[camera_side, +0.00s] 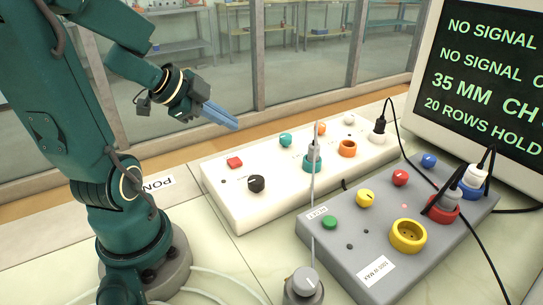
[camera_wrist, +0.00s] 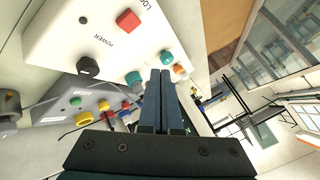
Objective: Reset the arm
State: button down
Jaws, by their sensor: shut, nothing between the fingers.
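My gripper (camera_side: 234,124) is shut and empty, with its blue fingers pointing right and slightly down in the side view. It is in the air above the back left of the white panel box (camera_side: 228,203), apart from it. In the wrist view the closed fingers (camera_wrist: 166,75) stand upright in the middle of the picture. The white panel box (camera_wrist: 60,38) shows beyond them, with a red square button (camera_wrist: 128,21) and a black knob (camera_wrist: 88,66).
A grey panel box (camera_side: 345,240) with coloured knobs and sockets stands front right. Dark cables run from its plugs. A monitor (camera_side: 480,90) reading "NO SIGNAL" stands at the right. A grey plug with a cord (camera_side: 304,285) is at the front. Glass panes (camera_side: 230,60) stand behind.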

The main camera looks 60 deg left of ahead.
jog(key=w+d+r+n+t+y, duration=0.2)
jog(key=w+d+r+n+t, duration=0.35)
jog(key=r, duration=0.55)
jog(key=s+d+f+n+g+h, duration=0.2)
jog(key=s+d+f+g, duration=0.7)
jog(key=s+d, duration=0.1)
jog(key=shift+s+d+f+n+h, duration=0.3)
jog(key=shift+s+d+n+h, duration=0.1)
jog(key=shift+s, duration=0.5)
dwell(0.6)
